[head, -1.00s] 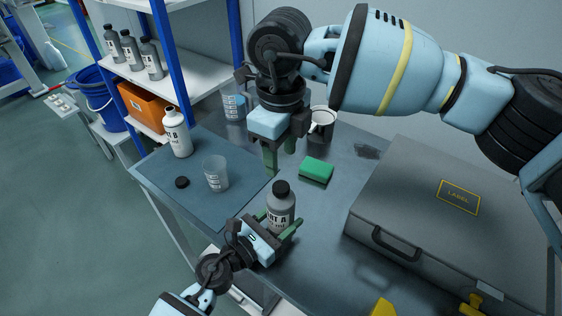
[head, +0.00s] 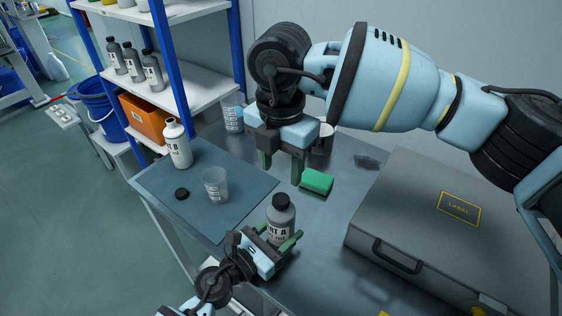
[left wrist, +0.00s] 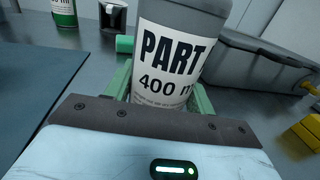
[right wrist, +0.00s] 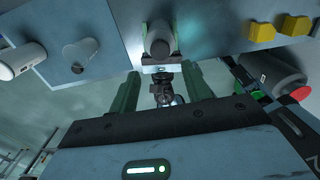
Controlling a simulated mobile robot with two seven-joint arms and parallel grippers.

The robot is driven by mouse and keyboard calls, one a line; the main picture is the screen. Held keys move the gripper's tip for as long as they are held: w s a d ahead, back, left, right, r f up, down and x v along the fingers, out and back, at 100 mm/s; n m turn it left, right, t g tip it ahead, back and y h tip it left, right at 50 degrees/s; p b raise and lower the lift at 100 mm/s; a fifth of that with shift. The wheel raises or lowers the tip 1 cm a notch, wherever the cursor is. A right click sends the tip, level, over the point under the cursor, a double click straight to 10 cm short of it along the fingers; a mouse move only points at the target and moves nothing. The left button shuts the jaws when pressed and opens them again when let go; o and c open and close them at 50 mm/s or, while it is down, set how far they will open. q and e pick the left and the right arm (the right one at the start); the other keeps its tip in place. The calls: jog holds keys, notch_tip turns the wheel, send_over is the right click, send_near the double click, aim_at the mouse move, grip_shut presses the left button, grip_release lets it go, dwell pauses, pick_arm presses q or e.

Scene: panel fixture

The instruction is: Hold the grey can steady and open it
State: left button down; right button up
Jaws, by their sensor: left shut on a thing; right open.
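The grey can (head: 281,222) is a grey bottle with a black cap (head: 281,201), labelled PART A. It stands upright on the bench; the left wrist view shows its label (left wrist: 175,55) close up. My left gripper (head: 274,236) is shut on its body from the near side. My right gripper (head: 281,170) is open and empty, behind and above the can, apart from it. In the right wrist view the can (right wrist: 160,42) shows beyond the spread fingers. The cap is on the can; how tightly, I cannot tell.
A white bottle (head: 178,146), a clear cup (head: 216,187) and a loose black cap (head: 181,193) are on the mat (head: 235,219) at left. A green sponge (head: 316,182) lies behind the can. A large grey case (head: 420,215) fills the bench's right side.

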aim_at(281, 199)
jog(key=m, duration=0.4)
jog(key=shift+m, duration=0.4)
jog(key=shift+f, duration=0.15)
jog(key=shift+f, duration=3.9)
